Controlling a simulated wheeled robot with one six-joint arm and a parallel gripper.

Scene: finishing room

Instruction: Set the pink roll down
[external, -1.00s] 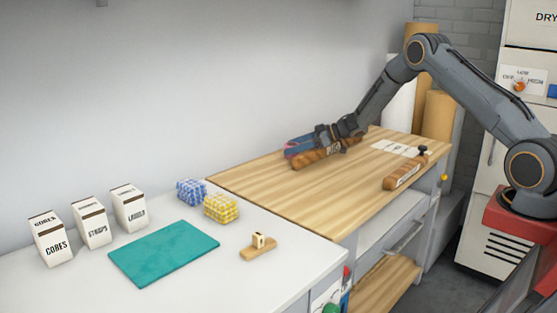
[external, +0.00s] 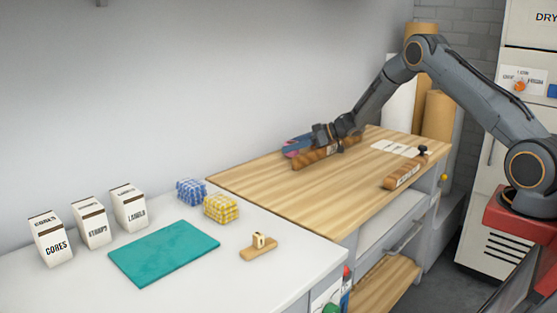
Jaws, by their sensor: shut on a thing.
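My gripper (external: 322,137) is at the back left of the wooden worktop, close to the wall, with its fingers pointing left. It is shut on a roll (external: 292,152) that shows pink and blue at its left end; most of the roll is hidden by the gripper. The roll is low over the worktop (external: 280,198), just behind a brown loaf-like roll (external: 312,160). I cannot tell whether the pink roll touches the wood or the brown roll.
Another brown roll (external: 404,176) with a label lies near the worktop's right edge, beside white cards (external: 391,147). The worktop's front middle is clear. A white table to the left holds a teal mat (external: 164,252), two checked bundles (external: 221,208) and labelled boxes (external: 50,240).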

